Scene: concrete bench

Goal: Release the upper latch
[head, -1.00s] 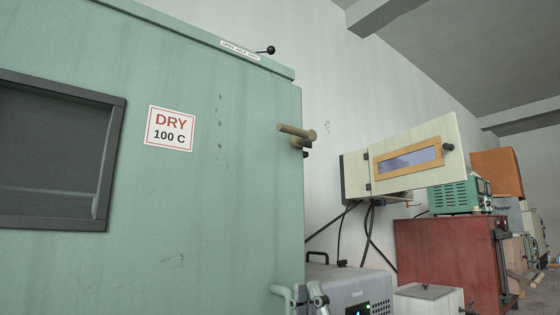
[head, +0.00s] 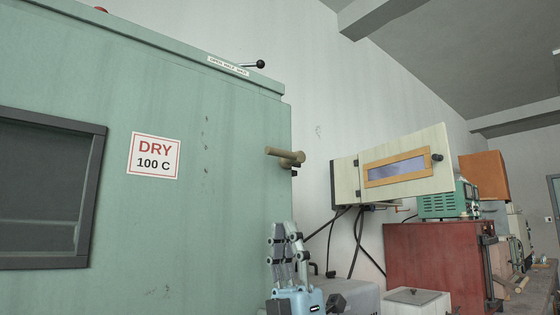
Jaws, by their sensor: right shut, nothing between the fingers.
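A large green cabinet (head: 225,225) fills the left of the head view, its door closed as far as I can see. The upper latch (head: 287,157) is a brownish, handle-like bar near the door's right edge, with a small dark piece just under it. My right gripper (head: 284,232) points upward in front of the cabinet's lower right edge. Its fingers are together, with nothing between them. It is below the latch and apart from it in the picture. My left gripper is not in view.
A black-knobbed lever (head: 260,64) sits on the cabinet's top edge. A dark-framed window (head: 50,190) and a DRY 100 C sign (head: 155,156) are on the door. To the right stand a cream box (head: 405,166), a red cabinet (head: 435,262) and a grey unit (head: 352,298).

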